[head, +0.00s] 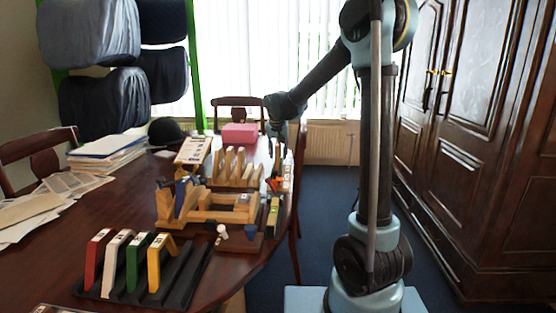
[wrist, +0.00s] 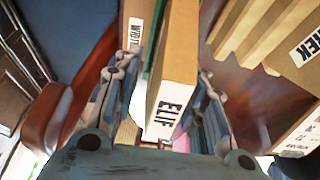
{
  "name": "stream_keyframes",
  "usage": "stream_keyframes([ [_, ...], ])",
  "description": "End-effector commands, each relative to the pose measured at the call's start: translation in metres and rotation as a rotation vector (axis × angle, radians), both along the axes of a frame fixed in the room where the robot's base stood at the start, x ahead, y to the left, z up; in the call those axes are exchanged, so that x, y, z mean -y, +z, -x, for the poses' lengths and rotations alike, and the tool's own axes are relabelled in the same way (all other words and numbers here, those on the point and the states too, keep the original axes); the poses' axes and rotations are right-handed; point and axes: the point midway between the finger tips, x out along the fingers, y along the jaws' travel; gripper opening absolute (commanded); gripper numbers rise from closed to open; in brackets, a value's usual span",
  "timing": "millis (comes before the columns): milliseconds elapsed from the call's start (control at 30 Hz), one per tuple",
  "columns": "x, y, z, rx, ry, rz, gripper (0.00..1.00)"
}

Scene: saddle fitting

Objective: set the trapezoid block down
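My gripper (head: 278,145) points down over the far right part of the table, at the right of a wooden rack with upright slats. In the wrist view its two fingers (wrist: 168,65) stand apart, one on each side of a tan block (wrist: 178,50) with a white lettered end label. The right finger is close against this block. A narrow gap with a dark green strip shows towards the left finger. Another tan block with a label (wrist: 137,15) lies beyond the left finger. The fingertip contact is hidden. I cannot tell which block is the trapezoid one.
The wooden rack (head: 237,180) and a wooden fixture (head: 205,210) crowd the table's middle. A black rack (head: 185,285) holds red, white, green and yellow pieces in front. Papers (head: 105,150) lie at the left, a pink box (head: 240,133) behind. A dark cabinet (head: 480,140) stands right.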

Motion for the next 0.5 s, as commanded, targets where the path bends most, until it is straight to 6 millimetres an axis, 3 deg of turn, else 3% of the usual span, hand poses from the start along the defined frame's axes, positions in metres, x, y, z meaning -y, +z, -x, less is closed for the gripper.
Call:
stream_keyframes([
  [233, 0.0001, -0.0019, -0.0007, 0.000, 0.000, 0.000, 0.38],
  [400, 0.0001, -0.0018, -0.0006, 0.000, 0.000, 0.000, 0.02],
  [500, 0.0000, -0.0017, -0.0007, 0.000, 0.000, 0.000, 0.00],
])
